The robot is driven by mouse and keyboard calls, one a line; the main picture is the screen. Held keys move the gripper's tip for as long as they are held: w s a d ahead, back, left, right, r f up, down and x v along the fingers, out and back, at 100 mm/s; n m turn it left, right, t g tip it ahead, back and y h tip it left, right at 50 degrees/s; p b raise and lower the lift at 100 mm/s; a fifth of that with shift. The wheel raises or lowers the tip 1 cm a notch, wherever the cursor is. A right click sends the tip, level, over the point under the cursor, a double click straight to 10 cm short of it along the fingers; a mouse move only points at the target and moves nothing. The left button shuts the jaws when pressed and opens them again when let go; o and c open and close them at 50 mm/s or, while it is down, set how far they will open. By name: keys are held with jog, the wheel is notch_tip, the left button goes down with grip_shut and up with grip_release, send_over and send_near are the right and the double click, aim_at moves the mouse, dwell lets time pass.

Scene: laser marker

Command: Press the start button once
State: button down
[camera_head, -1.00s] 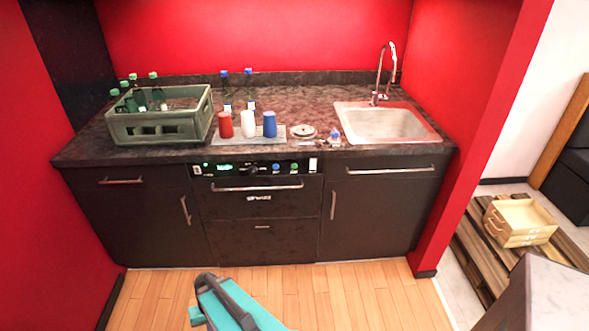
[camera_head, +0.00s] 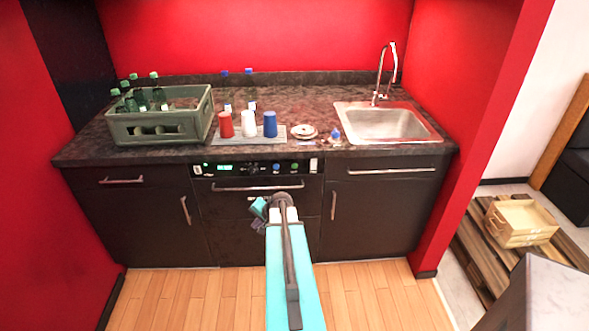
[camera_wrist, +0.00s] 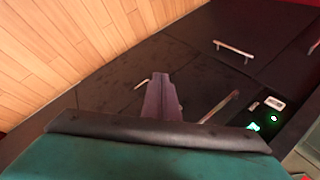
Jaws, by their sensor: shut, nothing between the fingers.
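The black control panel (camera_head: 255,168) runs along the front of the dark appliance below the counter. At its left end are a white switch (camera_head: 198,170), a small green-lit round button (camera_head: 207,168) and a lit green display (camera_head: 225,168). A blue button (camera_head: 276,167) and a green button (camera_head: 294,167) sit further right. I cannot read which is marked start. In the wrist view the panel's lit button (camera_wrist: 273,118) is at lower right. My gripper (camera_wrist: 163,80) is shut and empty, apart from the panel.
A bar handle (camera_head: 257,187) sticks out below the panel. The counter above holds a green crate (camera_head: 160,128) of bottles, red, white and blue cups on a tray (camera_head: 225,140), and a sink (camera_head: 385,124). The wooden floor (camera_head: 180,290) in front is clear.

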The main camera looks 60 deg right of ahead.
aim_at(295, 166)
jog(key=s+d+r+m+h, duration=0.1)
jog(key=s+d+r, duration=0.1)
jog(key=d, duration=0.4)
jog(key=s+d+r+m+t+h, duration=0.1)
jog(key=s+d+r+m, duration=0.1)
jog(key=d+r, duration=0.3)
jog(key=s+d+r+m+h, duration=0.1)
jog(key=s+d+r, duration=0.3)
jog(key=d, duration=0.2)
jog(key=shift+d+r+m+t+h, duration=0.15)
jog(key=shift+d+m+t+h, duration=0.15)
jog(key=shift+h, duration=0.1)
jog(key=shift+d, duration=0.1)
jog(key=shift+w+d+p, duration=0.25)
jog(key=shift+w+d, duration=0.6)
jog(key=shift+d, duration=0.3)
jog(key=shift+w+d+p, duration=0.2)
jog(key=shift+w+d, duration=0.65)
jog(key=shift+d, duration=0.3)
jog(key=shift+w+d+p, duration=0.25)
jog(key=shift+w+d, duration=0.6)
jog(key=shift+d, duration=0.3)
jog(key=shift+w+d, duration=0.55)
jog(key=shift+d, duration=0.1)
jog(key=shift+s+a, duration=0.1)
jog(key=shift+s+a+b, duration=0.4)
jog(key=shift+a+b, duration=0.1)
jog(key=shift+a, duration=0.05)
dwell(0.5)
